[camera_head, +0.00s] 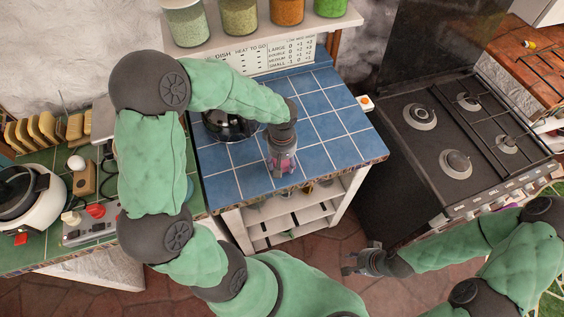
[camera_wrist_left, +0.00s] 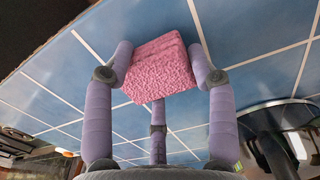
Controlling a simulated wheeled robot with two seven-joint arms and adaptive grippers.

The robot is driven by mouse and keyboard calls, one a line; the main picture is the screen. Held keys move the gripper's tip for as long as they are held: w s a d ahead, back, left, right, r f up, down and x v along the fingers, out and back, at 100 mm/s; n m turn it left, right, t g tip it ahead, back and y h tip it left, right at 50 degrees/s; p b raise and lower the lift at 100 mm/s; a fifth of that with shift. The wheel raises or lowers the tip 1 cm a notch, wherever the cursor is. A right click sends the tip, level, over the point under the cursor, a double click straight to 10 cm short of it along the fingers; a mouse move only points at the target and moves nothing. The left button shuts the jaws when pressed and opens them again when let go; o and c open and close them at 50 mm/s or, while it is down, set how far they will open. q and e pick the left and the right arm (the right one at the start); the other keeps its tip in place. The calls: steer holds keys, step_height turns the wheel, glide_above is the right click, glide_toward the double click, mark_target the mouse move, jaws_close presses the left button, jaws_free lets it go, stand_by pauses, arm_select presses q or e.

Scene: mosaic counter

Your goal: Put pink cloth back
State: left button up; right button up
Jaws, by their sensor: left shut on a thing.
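The pink cloth (camera_wrist_left: 158,68) is a folded, textured block between the fingers of my left gripper (camera_wrist_left: 160,75), close to the blue tiles in the left wrist view. My left gripper is shut on it. In the head view the left gripper (camera_head: 283,165) points down over the front part of the blue-tiled counter (camera_head: 325,110), and a little pink (camera_head: 284,172) shows between its fingers. Whether the cloth touches the tiles is hard to tell. My right gripper (camera_head: 352,264) is low in front of the stove, over the floor, too small to judge.
A dark, shiny pot (camera_head: 228,128) stands on the counter left of my left gripper, partly behind my arm. Several filled jars (camera_head: 239,17) stand on a shelf above. The stove (camera_head: 455,140) is at right. The counter's right part is clear.

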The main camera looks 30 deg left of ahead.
mark_target(282, 162)
arm_select(q)
steer(key=shift+f, duration=0.2)
steer(key=shift+f, duration=0.1)
steer(key=o, duration=1.1)
steer(key=shift+r, duration=0.2)
steer(key=shift+r, duration=0.35)
step_height(282, 162, up, 11)
steer(key=p, duration=0.3)
steer(key=shift+r, duration=0.2)
